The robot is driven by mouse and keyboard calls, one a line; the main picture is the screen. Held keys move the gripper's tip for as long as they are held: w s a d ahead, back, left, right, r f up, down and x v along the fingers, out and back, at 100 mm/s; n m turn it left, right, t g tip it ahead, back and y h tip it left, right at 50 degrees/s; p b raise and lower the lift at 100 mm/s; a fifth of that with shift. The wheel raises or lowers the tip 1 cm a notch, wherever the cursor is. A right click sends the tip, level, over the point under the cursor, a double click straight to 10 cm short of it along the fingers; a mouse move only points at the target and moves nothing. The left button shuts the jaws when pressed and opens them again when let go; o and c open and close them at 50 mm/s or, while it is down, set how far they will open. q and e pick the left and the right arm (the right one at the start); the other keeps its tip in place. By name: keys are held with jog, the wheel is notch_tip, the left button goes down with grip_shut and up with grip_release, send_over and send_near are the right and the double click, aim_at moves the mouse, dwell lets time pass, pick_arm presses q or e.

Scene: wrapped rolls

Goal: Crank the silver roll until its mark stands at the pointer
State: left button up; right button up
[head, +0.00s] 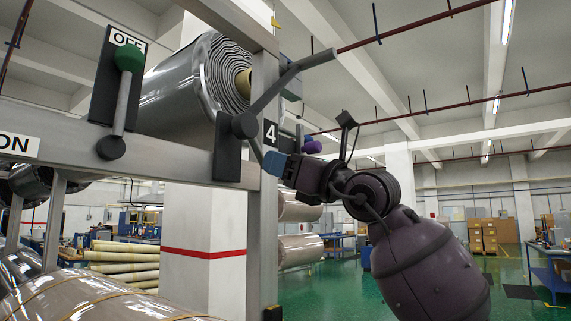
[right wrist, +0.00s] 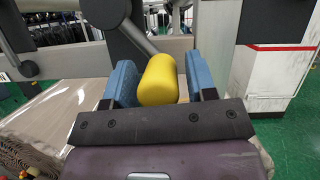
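The silver roll (head: 170,95) lies in the upper frame in the head view, its wound end and yellowish core facing right. A grey crank hub (head: 243,125) sits on the frame post below it, with bars running up-right and down-right. My right gripper (head: 276,163) is at the lower bar's end. In the right wrist view its blue fingers (right wrist: 163,82) stand open on either side of a yellow handle (right wrist: 158,80), with a gap visible on the right. The arm and fingers hide this handle in the head view. I cannot make out the roll's mark or the pointer clearly. My left gripper is not in view.
A green-knobbed lever (head: 128,58) stands up at an OFF label (head: 127,40) left of the crank; an ON label (head: 18,145) is lower left. Another wrapped roll (head: 95,298) lies below.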

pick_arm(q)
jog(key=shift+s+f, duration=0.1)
pick_arm(e)
grip_shut()
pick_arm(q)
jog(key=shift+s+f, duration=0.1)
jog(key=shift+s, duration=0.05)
pick_arm(e)
jog(key=shift+d+n, duration=0.1)
jog(key=shift+n, duration=0.2)
